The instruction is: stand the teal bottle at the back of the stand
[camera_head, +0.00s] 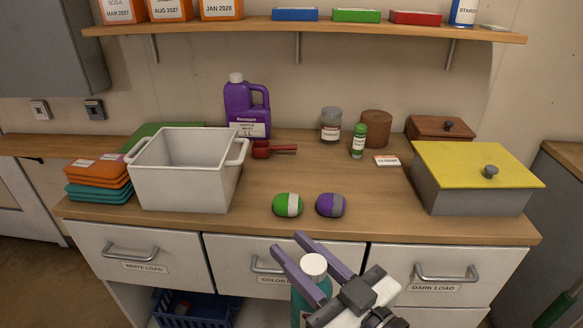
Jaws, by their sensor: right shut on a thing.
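The teal bottle (304,303) with a white cap (313,264) is at the bottom middle, in front of the drawers and apart from the worktop. My right gripper (287,242) is shut on it, with purple fingers on either side below the cap. The lower part of the bottle is cut off by the picture edge. The wooden-topped drawer unit (260,188) is the only likely stand in view. At its back are a purple jug (246,112), a grey-lidded jar (331,126), a small green bottle (358,141) and a brown canister (376,128). My left gripper is not in view.
A white tub (180,180) stands left, beside folded orange and teal cloths (98,178). A yellow-lidded grey box (475,180) is right. Green (287,205) and purple (331,205) rounded items sit near the front edge. A red scoop (272,149) lies behind. A shelf (300,27) overhangs the back.

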